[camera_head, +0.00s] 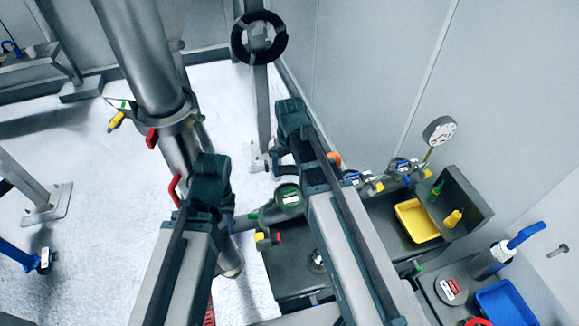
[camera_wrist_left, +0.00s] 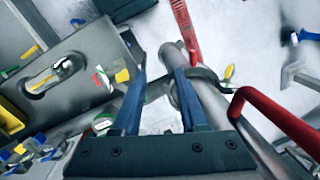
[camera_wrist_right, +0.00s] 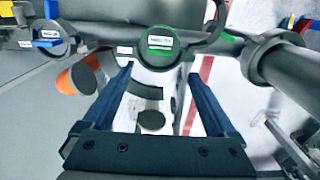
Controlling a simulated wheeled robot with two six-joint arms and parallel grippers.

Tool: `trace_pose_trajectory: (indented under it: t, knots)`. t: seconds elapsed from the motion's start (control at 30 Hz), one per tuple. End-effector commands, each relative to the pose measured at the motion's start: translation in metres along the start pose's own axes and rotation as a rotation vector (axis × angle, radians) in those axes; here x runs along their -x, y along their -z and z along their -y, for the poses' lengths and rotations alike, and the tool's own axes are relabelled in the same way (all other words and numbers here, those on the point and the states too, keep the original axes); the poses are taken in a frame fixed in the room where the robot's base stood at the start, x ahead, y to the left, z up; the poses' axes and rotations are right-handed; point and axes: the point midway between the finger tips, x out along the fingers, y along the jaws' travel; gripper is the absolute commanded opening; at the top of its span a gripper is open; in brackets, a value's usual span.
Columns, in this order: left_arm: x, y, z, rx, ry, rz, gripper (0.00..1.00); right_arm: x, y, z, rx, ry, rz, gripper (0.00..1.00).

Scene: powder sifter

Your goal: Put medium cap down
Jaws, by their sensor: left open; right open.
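A dark round cap with a green-edged label (camera_head: 288,196) sits at the pipe fittings, between my two arms in the head view. It also shows in the right wrist view (camera_wrist_right: 160,45), just beyond the fingertips. Its label is too small to read, so I cannot tell whether it is the medium cap. Another dark cap with a white and red label (camera_head: 451,290) lies on the bench at the lower right. My right gripper (camera_wrist_right: 160,75) is open, with nothing held between its fingers. My left gripper (camera_wrist_left: 158,68) is open and empty beside the steel pipe.
A thick steel pipe (camera_head: 145,55) with red handles (camera_head: 173,188) rises beside my left gripper.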

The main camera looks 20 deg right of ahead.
Motion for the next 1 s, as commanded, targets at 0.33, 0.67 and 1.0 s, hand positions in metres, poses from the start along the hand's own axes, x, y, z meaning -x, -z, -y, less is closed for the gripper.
trace_pose_trajectory:
  t: [0.33,0.67,1.0]
  knots:
    - [-0.001,0.000,0.000,0.000,0.000,0.000,0.42,0.000,-0.102,0.085,0.194,-0.066,0.036,0.92]
    - [-0.001,0.000,0.000,0.000,0.000,0.000,0.42,0.001,-0.142,0.110,0.276,-0.101,0.048,0.92]
    - [-0.001,0.000,0.000,0.000,0.000,0.000,0.42,0.001,-0.140,0.110,0.275,-0.100,0.047,0.92]
